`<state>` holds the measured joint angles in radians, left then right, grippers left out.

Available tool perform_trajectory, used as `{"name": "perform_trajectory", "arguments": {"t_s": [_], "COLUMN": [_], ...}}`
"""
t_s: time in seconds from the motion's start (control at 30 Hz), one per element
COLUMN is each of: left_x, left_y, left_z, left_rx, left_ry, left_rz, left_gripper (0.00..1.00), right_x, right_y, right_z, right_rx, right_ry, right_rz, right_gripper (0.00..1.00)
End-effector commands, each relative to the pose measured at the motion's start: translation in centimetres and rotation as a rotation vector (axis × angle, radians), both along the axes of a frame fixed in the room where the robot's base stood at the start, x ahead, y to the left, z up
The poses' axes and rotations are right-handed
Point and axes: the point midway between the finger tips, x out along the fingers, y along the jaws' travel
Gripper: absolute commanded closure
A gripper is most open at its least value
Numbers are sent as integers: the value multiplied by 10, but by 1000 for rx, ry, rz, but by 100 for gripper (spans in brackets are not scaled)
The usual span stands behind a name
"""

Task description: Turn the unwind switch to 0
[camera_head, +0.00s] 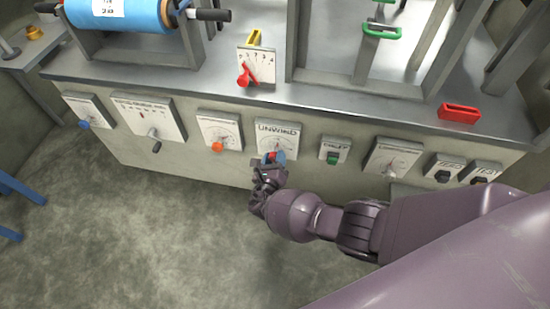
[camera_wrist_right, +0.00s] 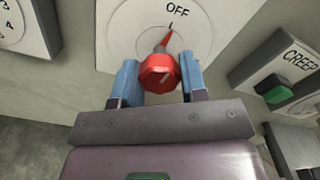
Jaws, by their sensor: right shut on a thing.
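The unwind switch is a white plate (camera_head: 278,129) marked "UNWIND" on the machine's front panel, with a round dial and a red knob (camera_wrist_right: 160,72). In the right wrist view, the red pointer tilts up toward the word "OFF" on the dial (camera_wrist_right: 193,24). My right gripper (camera_head: 273,157) is at the knob, with its blue fingers on either side of it; it also shows in the right wrist view (camera_wrist_right: 157,80). It is shut on the knob. The fingers hide part of the dial. My left gripper is not in view.
Right of the switch are a green-button "CREEP" plate (camera_head: 335,149) and another dial plate (camera_head: 394,155). Left is a plate with an orange knob (camera_head: 217,147). Open floor lies below left.

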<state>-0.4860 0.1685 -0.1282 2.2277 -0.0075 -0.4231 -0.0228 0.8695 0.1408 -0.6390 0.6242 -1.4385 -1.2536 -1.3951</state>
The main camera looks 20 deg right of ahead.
Motion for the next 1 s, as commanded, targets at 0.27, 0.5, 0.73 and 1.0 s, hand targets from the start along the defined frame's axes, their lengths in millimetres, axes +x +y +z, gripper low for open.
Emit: {"name": "perform_trajectory", "arguments": {"t_s": [0.27,0.5,0.73,1.0], "left_x": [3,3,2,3], "left_y": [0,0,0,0], "left_z": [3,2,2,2], "left_rx": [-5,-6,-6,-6], "left_ry": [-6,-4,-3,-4], "left_rz": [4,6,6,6], "left_gripper": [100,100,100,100], "right_x": [1,1,1,1], "right_y": [-1,-1,-1,-1], "right_z": [2,1,1,1], "right_rx": [-91,-117,-119,-118], "right_ry": [58,76,78,77], "right_rz": [-1,-2,-1,-1], "right_gripper": [84,84,84,38]}}
